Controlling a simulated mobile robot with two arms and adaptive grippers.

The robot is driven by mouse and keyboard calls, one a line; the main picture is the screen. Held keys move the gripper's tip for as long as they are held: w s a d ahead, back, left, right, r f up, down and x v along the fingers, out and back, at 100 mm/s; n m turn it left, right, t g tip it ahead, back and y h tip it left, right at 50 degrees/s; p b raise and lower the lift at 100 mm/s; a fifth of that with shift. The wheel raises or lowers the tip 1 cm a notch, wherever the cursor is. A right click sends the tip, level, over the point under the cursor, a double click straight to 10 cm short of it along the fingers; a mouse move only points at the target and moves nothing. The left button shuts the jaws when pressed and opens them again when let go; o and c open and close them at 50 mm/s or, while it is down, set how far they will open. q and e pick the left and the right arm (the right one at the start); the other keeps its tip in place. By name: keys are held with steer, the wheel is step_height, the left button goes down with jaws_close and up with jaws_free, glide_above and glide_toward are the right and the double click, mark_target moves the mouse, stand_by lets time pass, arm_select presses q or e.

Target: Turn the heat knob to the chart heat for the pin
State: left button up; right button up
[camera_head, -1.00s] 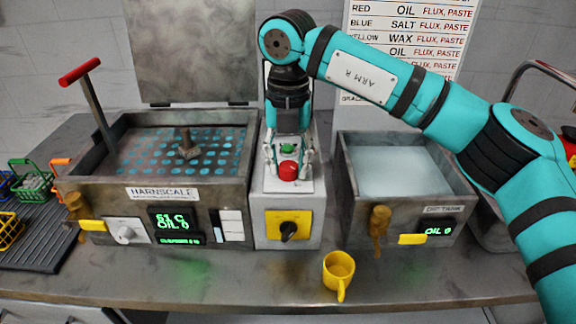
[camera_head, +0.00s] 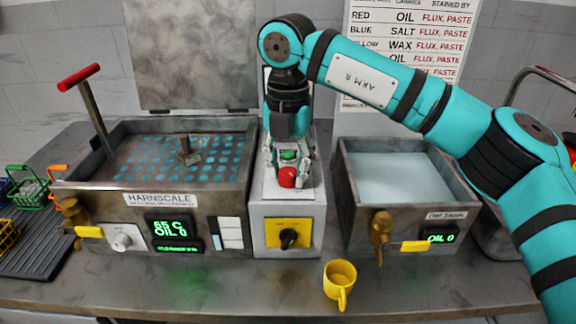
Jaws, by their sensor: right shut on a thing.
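A black knob on a yellow plate (camera_head: 289,238) is on the front of the middle box. The pin (camera_head: 189,150) stands upright over the tank's perforated plate. The chart (camera_head: 410,50) on the back wall is partly hidden by my right arm. My right gripper (camera_head: 288,162) points down at the top of the middle box, its fingers either side of the green button (camera_head: 289,155), behind the red button (camera_head: 287,177). My left gripper is out of view.
A yellow mug (camera_head: 340,280) stands near the front bench edge. The right tank (camera_head: 345,205) holds pale liquid and its display reads OIL 0. Coloured baskets (camera_head: 32,190) sit on a dark rack at the left. A red-handled lever (camera_head: 90,100) rises from the left tank.

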mark_target(288, 171)
steer(key=o, duration=1.2)
steer(key=shift+c, duration=0.2)
steer(key=shift+r, duration=0.15)
step_height(288, 171, up, 12)
